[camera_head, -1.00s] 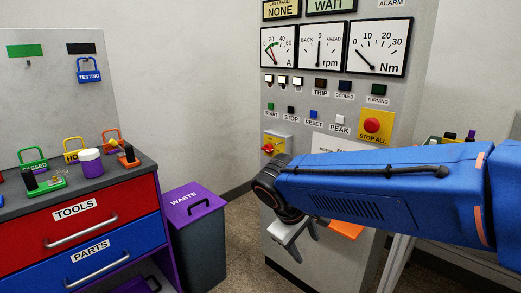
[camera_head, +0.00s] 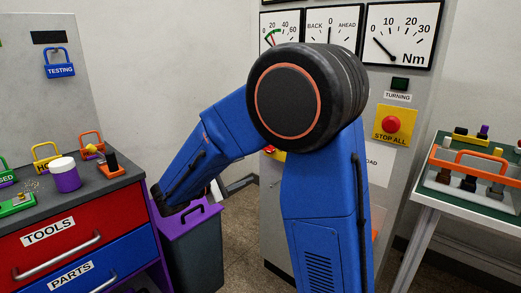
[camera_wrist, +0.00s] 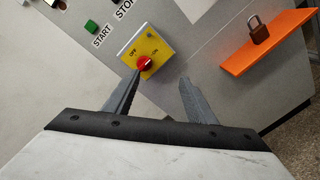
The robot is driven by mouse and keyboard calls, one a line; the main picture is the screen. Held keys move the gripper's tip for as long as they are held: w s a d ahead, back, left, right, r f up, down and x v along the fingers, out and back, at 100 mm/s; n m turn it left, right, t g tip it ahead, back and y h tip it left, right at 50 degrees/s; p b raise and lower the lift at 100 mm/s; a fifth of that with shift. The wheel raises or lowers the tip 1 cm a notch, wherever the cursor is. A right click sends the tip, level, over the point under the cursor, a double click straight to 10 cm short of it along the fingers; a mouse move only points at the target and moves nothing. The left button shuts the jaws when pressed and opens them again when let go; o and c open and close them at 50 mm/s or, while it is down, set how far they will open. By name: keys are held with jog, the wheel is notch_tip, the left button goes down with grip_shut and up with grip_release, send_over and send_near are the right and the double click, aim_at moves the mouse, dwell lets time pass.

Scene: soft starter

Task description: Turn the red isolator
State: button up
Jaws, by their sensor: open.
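The red isolator (camera_wrist: 145,63) is a red knob on a yellow plate (camera_wrist: 152,45) marked OFF and ON, on the grey cabinet face. It shows in the wrist view just beyond my left fingertip. My gripper (camera_wrist: 160,78) is open and empty, its two grey fingers pointing toward the panel. The knob lies nearer the left finger than the middle of the gap, and I cannot tell if the finger touches it. In the head view my arm hides most of the isolator; only a small red and yellow part (camera_head: 270,150) shows. The gripper itself is hidden or unclear there.
An orange shelf (camera_wrist: 265,42) with a brown padlock (camera_wrist: 257,30) juts out at right in the wrist view. The green START button (camera_wrist: 91,27) is at upper left. In the head view, the red STOP ALL button (camera_head: 392,124), a purple-lidded waste bin (camera_head: 190,222) and a drawer bench (camera_head: 60,235) stand near.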

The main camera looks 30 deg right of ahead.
jog(key=w+d+t, duration=0.1)
jog(key=w+d, duration=0.8)
jog(key=d, duration=0.5)
jog(key=shift+d+n+h, duration=0.2)
jog(key=shift+n+h, duration=0.2)
jog(key=shift+w+r, duration=0.1)
jog(key=c, duration=1)
